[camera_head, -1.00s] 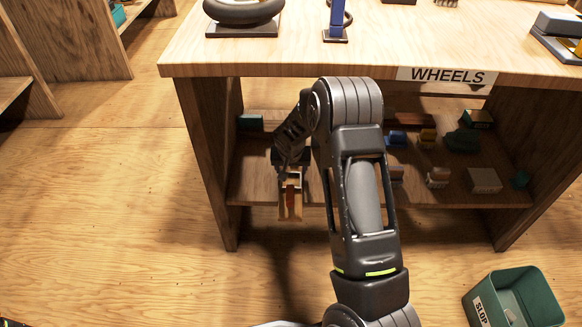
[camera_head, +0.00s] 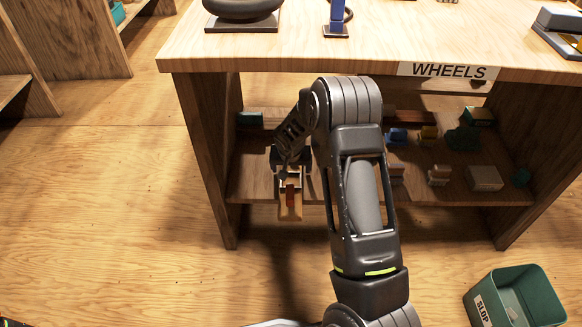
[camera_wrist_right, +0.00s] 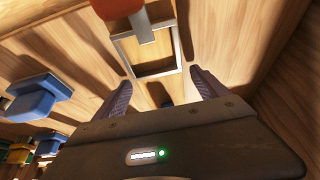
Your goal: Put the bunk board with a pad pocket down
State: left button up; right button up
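The bunk board (camera_head: 291,212) is a light wooden piece with a metal pocket frame and a red-orange part on it. It sits at the front edge of the lower shelf, its near end showing past that edge. In the right wrist view its pale rectangular frame (camera_wrist_right: 157,71) and red-orange part (camera_wrist_right: 117,7) lie ahead of my fingers. My right gripper (camera_head: 291,181) is at the board's far end. In the wrist view its fingers (camera_wrist_right: 160,82) are spread apart with nothing clamped between them.
The lower shelf (camera_head: 255,190) holds several small items to the right, including blue blocks (camera_wrist_right: 32,97) and a grey box (camera_head: 485,178). A green SLOP bin (camera_head: 515,298) stands on the floor at right.

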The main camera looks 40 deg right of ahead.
aim_at(291, 179)
jog(key=shift+o, duration=0.3)
jog(key=shift+s+r, duration=0.1)
jog(key=shift+r, duration=0.15)
jog(key=p+v, duration=0.2)
jog(key=v, duration=0.5)
jog(key=shift+a+r+p, duration=0.1)
jog(key=shift+a+p, duration=0.05)
jog(key=shift+p, duration=0.25)
jog(key=shift+s, duration=0.1)
